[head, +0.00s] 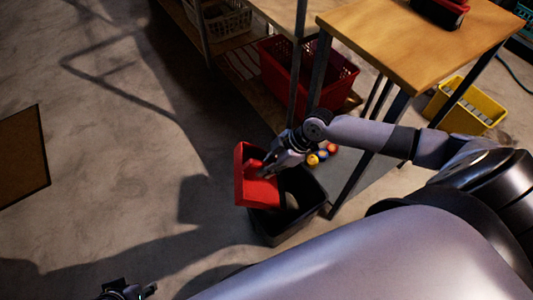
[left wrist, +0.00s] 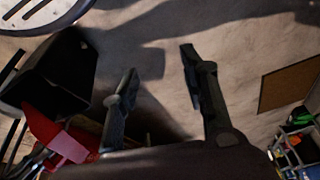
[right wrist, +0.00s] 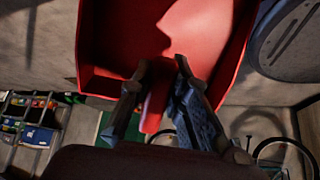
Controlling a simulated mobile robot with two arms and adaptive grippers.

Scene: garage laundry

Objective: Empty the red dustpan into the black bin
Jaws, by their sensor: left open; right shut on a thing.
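The red dustpan (head: 258,192) is over the left part of the black bin (head: 310,205), steeply tilted in the head view. My right gripper (head: 267,168) is shut on its handle. In the right wrist view the handle (right wrist: 154,108) lies between the fingers, and the red pan (right wrist: 125,35) spreads beyond them. The pan hides part of the bin's opening; the bin's contents are too dark to tell. The left wrist view also shows the bin (left wrist: 65,65) and the dustpan (left wrist: 60,140). My left gripper (left wrist: 158,62) is open and empty, away from the bin, over bare floor.
A wooden table (head: 405,45) with dark legs stands right of the bin. Several coloured balls (head: 318,157) lie beside the bin. A red crate (head: 335,75) and a yellow crate (head: 465,105) are farther back. The floor at left is open, except for a brown board (head: 22,155).

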